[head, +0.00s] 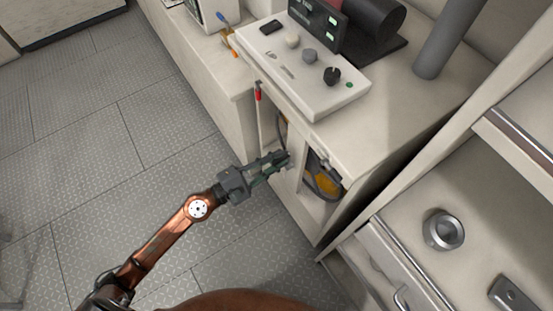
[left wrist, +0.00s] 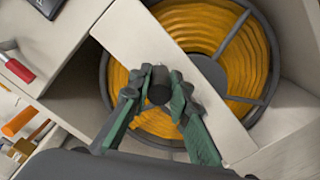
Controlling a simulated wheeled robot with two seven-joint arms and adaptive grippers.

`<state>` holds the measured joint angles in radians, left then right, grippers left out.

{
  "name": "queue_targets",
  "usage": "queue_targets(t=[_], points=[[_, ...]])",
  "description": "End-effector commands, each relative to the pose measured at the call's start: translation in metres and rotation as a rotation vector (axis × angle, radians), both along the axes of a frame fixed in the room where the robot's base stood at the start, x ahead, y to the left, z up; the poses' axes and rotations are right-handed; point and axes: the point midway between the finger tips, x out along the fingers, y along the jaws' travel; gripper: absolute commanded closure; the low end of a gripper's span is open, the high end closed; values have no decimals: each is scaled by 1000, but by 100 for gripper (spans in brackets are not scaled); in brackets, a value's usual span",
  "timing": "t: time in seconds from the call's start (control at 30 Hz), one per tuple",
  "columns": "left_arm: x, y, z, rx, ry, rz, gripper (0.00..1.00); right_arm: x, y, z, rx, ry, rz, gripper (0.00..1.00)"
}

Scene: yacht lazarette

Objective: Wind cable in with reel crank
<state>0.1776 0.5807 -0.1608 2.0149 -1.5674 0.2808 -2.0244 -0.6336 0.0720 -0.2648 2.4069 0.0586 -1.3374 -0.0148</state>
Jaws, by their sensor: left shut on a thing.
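The cable reel (left wrist: 262,60) fills the middle of the left wrist view, a dark ring with spokes wound with orange cable (left wrist: 195,22). It also shows in the head view as a dark and orange shape (head: 325,184) inside the cabinet opening. A pale flat bar crosses in front of the reel. The dark crank knob (left wrist: 158,88) sits between the fingers of my left gripper (left wrist: 160,95), which is shut on it. In the head view my left gripper (head: 287,160) is at the cabinet front. My right gripper is not in view.
The cabinet top holds a white control panel (head: 300,65) with knobs and a dark display unit (head: 318,25). A grey post (head: 450,40) stands at the right. A drawer front (head: 385,262) is at lower right. The grey floor (head: 100,130) at left is clear.

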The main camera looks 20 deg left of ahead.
Motion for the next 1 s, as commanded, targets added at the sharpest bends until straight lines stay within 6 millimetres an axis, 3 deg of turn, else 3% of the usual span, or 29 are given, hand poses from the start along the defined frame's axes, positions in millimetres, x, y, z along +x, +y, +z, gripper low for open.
queue_targets(t=[0.3,0.63,1.0], points=[[-1,-2,-1,1,4,-6,65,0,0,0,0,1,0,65],[-4,2,-1,-2,4,-4,65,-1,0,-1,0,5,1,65],[-55,41,-2,-3,7,-1,65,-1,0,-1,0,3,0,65]])
